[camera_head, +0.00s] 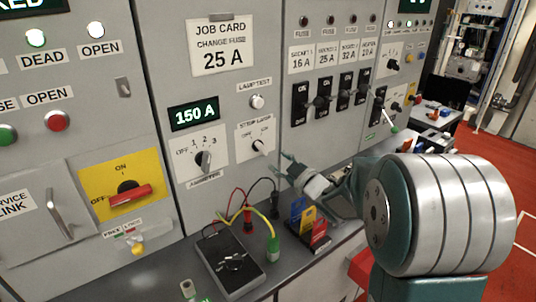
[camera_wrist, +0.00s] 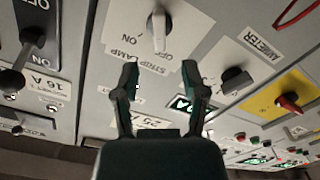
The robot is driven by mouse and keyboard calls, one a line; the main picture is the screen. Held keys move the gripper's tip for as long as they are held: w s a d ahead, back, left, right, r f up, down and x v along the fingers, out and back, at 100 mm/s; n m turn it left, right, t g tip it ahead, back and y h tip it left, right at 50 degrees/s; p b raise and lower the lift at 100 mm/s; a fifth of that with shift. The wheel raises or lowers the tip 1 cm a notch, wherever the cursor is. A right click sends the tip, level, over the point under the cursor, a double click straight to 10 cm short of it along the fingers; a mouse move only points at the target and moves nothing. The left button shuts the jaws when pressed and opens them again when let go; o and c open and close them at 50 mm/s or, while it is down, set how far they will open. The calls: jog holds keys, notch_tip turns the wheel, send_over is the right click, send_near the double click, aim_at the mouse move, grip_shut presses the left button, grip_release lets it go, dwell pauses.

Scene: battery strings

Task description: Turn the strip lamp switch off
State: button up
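The strip lamp switch (camera_head: 258,146) is a small knob on a white plate marked STRIP LAMP, in the middle of the grey panel. In the wrist view the pale knob (camera_wrist: 158,28) stands at the top centre, with ON and OFF printed near it and the lettering upside down. I cannot tell surely which mark it points to. My gripper (camera_head: 287,168) is just below and right of the plate in the head view. In the wrist view my gripper (camera_wrist: 160,75) has its two fingers spread, with nothing between them, and the knob lies beyond the fingertips.
The ammeter selector (camera_head: 204,160) is left of the switch, and the lamp test button (camera_head: 257,101) is above it. Black fuse handles (camera_head: 322,97) stick out on the right. A meter with leads (camera_head: 230,262) and coloured cards (camera_head: 308,220) occupy the ledge below.

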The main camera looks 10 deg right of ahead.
jog(key=shift+v, duration=1.6)
jog(key=s+d+r+m+g+h, duration=0.2)
jog(key=s+r+m+g+h, duration=0.15)
jog(key=s+m+h, duration=0.65)
jog(key=s+a+f+g+y, duration=0.1)
jog(key=s+a+f+g, duration=0.1)
jog(key=s, duration=0.8)
jog(key=s+a+f+g+y, duration=0.2)
jog(key=s+a+g, duration=0.2)
jog(key=s, duration=0.6)
jog(key=shift+a+m+g, duration=0.3)
jog(key=shift+g, duration=0.45)
jog(key=shift+s, duration=0.1)
